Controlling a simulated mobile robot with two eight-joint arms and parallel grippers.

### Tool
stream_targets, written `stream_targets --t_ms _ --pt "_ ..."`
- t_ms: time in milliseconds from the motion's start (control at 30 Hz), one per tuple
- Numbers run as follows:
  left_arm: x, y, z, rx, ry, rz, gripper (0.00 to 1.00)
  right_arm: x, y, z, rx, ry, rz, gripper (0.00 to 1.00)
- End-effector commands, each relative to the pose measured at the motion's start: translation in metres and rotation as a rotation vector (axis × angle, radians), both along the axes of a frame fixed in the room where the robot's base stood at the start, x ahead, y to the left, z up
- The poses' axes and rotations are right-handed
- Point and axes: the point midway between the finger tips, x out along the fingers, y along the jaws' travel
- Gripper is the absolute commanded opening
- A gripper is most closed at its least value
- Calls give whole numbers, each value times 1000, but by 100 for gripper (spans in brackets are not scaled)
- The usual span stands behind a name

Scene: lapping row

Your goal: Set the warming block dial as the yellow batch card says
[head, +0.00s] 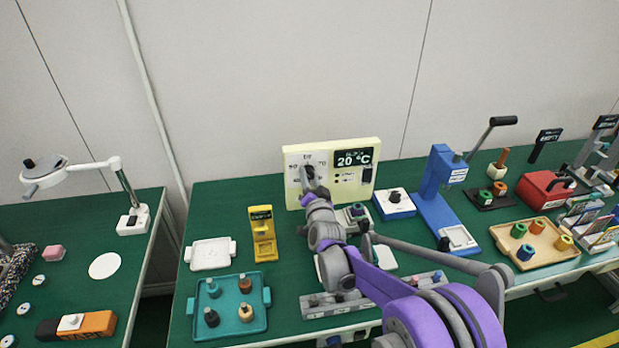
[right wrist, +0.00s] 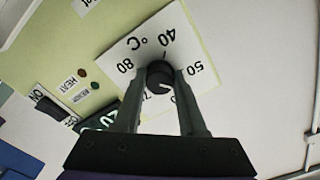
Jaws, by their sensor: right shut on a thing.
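The cream warming block panel (head: 376,150) stands upright at the back of the green bench. Its display (head: 352,158) reads 20 °C. The black round dial (right wrist: 158,72) sits on a white scale plate; 40, 50 and 80 are readable in the right wrist view, and other marks are partly hidden by the fingers. My right gripper (head: 308,176) is at the dial, its two fingers (right wrist: 160,82) shut on either side of it. The yellow batch card holder (head: 262,232) stands left of the panel; its writing is too small to read. My left gripper is out of view.
A white tray (head: 211,243) and a teal tray (head: 228,331) with several pegs lie to the left. A blue-and-white box (head: 394,204) and blue press (head: 434,184) stand right of the panel. The wrist view shows an ON switch (right wrist: 52,108) and HEAT lamp (right wrist: 82,72).

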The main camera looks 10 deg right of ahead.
Motion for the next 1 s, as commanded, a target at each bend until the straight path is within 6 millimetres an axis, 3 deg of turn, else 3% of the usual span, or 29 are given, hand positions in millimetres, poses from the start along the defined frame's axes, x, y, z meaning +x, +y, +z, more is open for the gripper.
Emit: stream_targets --t_ms 600,1000 --pt "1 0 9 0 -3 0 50 0 1 1 530 -1 1 0" --pt "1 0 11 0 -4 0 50 0 1 1 687 -1 0 0"
